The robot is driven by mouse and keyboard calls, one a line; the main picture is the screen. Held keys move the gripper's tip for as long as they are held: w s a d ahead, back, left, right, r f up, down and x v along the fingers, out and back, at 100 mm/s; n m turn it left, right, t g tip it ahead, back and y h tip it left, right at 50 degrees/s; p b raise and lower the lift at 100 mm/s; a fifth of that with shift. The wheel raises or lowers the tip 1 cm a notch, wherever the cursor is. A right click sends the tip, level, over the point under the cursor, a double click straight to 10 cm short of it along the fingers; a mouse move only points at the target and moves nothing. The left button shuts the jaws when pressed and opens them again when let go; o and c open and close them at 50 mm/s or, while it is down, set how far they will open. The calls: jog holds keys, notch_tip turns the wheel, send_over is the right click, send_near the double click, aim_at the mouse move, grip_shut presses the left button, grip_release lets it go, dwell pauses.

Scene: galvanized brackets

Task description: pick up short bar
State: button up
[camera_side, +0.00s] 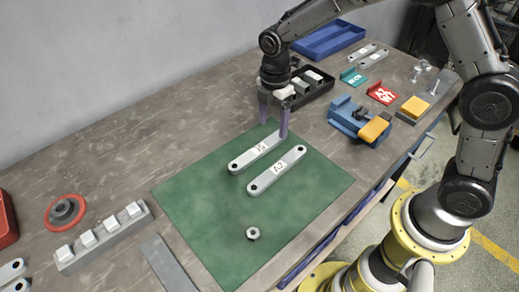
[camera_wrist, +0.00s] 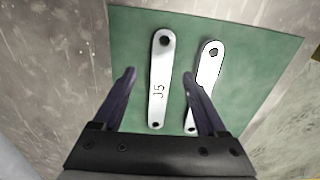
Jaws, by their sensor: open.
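Two light grey bars with rounded ends and a hole at each end lie on the green mat (camera_side: 195,215). One bar, marked J5 (camera_side: 244,160), also shows in the wrist view (camera_wrist: 161,65). The other bar, marked A2 (camera_side: 265,182), lies beside it and appears at right in the wrist view (camera_wrist: 210,65), partly hidden by a finger. Which bar is shorter I cannot tell clearly. My gripper (camera_side: 273,127) is open over the far end of the J5 bar. In the wrist view, the J5 bar lies between the open fingers (camera_wrist: 159,75), not gripped.
A hex nut (camera_side: 253,233) lies near the mat's front. A blue fixture with a yellow block (camera_side: 375,129) stands right of the mat. A black tray (camera_side: 316,89) with grey blocks sits behind my gripper. A grey rack with pegs (camera_side: 105,238) stands at left.

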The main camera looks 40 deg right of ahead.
aim_at(273, 139)
notch_tip(273, 139, down, 5)
jog(key=shift+s+d+r, duration=0.1)
jog(key=shift+s+r, duration=0.05)
jog(key=shift+r, duration=0.05)
grip_shut()
dwell(0.3)
jog(key=shift+r, duration=0.1)
